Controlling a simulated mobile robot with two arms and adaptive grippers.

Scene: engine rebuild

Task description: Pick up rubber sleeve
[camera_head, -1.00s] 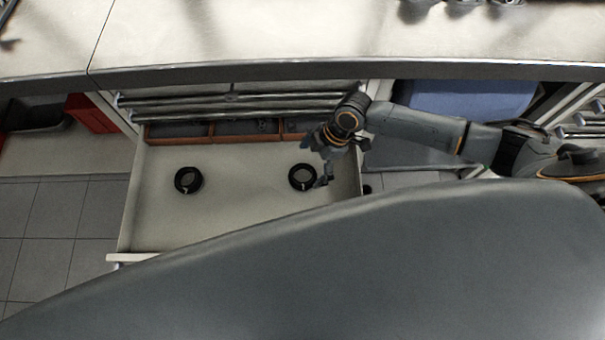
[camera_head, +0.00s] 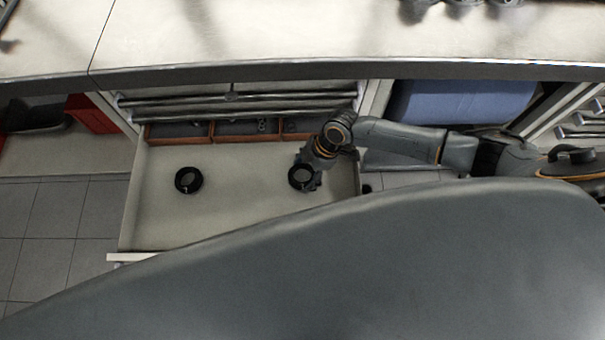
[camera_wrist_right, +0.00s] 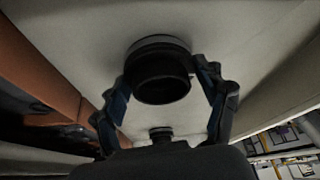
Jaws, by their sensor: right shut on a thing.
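Two black ring-shaped rubber sleeves lie in an open drawer (camera_head: 240,220). My right gripper (camera_head: 308,181) is at the right rubber sleeve (camera_head: 293,178), with the arm reaching in from the right. In the right wrist view this sleeve (camera_wrist_right: 160,88) sits between the two fingers, and the gripper is shut on it. It appears to be still at the drawer floor. My left gripper is not in view.
Orange-brown bins (camera_head: 247,138) with small parts line the drawer's back, below the workbench (camera_head: 300,70) edge. The drawer's right wall is close to my gripper. A blue container (camera_head: 455,103) stands to the right. The drawer's middle is clear.

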